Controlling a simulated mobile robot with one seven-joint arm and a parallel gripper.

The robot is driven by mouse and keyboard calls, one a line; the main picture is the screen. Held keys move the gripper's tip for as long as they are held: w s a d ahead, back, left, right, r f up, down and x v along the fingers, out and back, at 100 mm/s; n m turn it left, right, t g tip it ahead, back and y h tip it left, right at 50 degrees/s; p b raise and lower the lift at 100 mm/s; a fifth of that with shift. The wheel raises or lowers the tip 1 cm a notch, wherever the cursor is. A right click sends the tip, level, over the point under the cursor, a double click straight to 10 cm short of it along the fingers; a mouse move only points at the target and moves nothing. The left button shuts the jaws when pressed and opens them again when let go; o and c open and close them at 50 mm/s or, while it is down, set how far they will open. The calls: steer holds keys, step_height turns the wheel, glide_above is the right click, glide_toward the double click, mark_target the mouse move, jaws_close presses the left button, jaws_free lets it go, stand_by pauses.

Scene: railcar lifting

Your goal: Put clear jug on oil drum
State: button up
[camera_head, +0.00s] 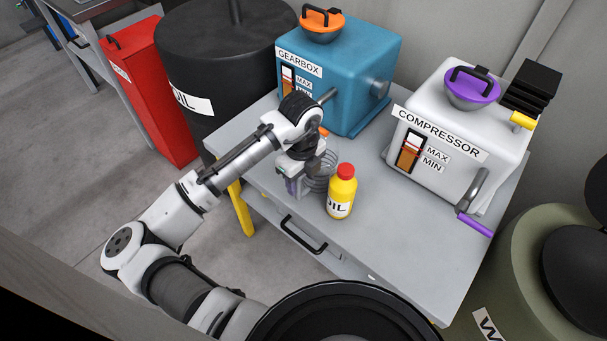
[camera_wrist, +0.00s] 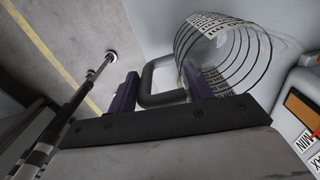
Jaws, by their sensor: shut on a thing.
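The clear jug (camera_head: 324,172) is see-through with dark rings. It is at the left side of the grey table, beside the yellow oil bottle; I cannot tell whether its base touches the tabletop. My gripper (camera_head: 298,182) is shut on the jug's handle. In the wrist view, the grey handle (camera_wrist: 148,82) is between the two fingers of my gripper (camera_wrist: 162,93), with the ringed jug body (camera_wrist: 222,50) beyond. The oil drum (camera_head: 190,125) is large and black with a partly hidden white OIL label. It stands on the floor, left of the table.
The blue gearbox (camera_head: 358,75) and white compressor (camera_head: 440,130) stand on the table (camera_head: 400,240). A yellow oil bottle (camera_head: 341,193) with a red cap stands close to the jug. A red can (camera_head: 150,85) stands left of the drum. An olive drum (camera_head: 530,260) is at right.

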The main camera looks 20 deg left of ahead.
steer(key=shift+w+d+f+p, duration=0.1)
steer(key=shift+w+f+p, duration=0.1)
steer(key=shift+w+p, duration=0.1)
steer(key=shift+w+f, duration=0.1)
steer(key=shift+f, duration=0.15)
steer(key=shift+f+b, duration=0.25)
steer(key=shift+b, duration=0.05)
steer(key=o, duration=1.3)
steer(key=shift+c, duration=0.2)
steer(key=shift+r, duration=0.15)
step_height(320, 180, up, 12)
steer(key=shift+r+b, duration=0.15)
steer(key=shift+b, duration=0.6)
